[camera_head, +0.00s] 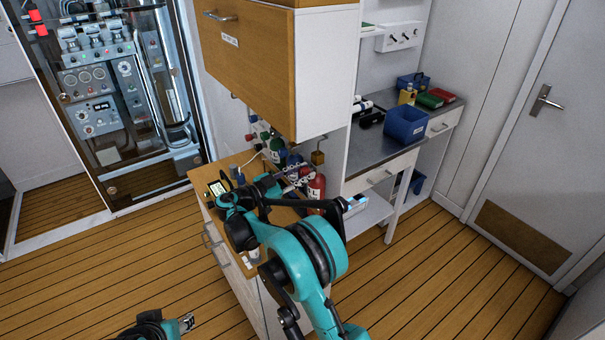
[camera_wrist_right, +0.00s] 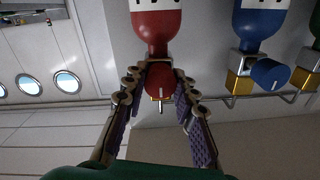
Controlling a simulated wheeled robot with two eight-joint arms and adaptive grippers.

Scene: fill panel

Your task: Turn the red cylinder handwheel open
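The red cylinder (camera_head: 316,187) stands on the wooden counter below the wall cabinet. In the right wrist view its red body (camera_wrist_right: 156,28) hangs from the top, with its red handwheel (camera_wrist_right: 159,84) below. My right gripper (camera_wrist_right: 161,72) has its two fingers apart, one on each side of the handwheel; I see no clear grip on it. In the head view the right gripper (camera_head: 292,176) is beside the cylinder's top, partly hidden by my arm. My left gripper (camera_head: 188,322) is low at the bottom edge, away from the counter, too small to read.
A blue cylinder (camera_wrist_right: 259,28) with a blue handwheel (camera_wrist_right: 270,74) stands beside the red one, and a green one (camera_wrist_right: 315,32) beyond it. A metal rail (camera_wrist_right: 240,98) runs behind them. The wall cabinet (camera_head: 255,60) overhangs the counter (camera_head: 205,178). Floor at right is clear.

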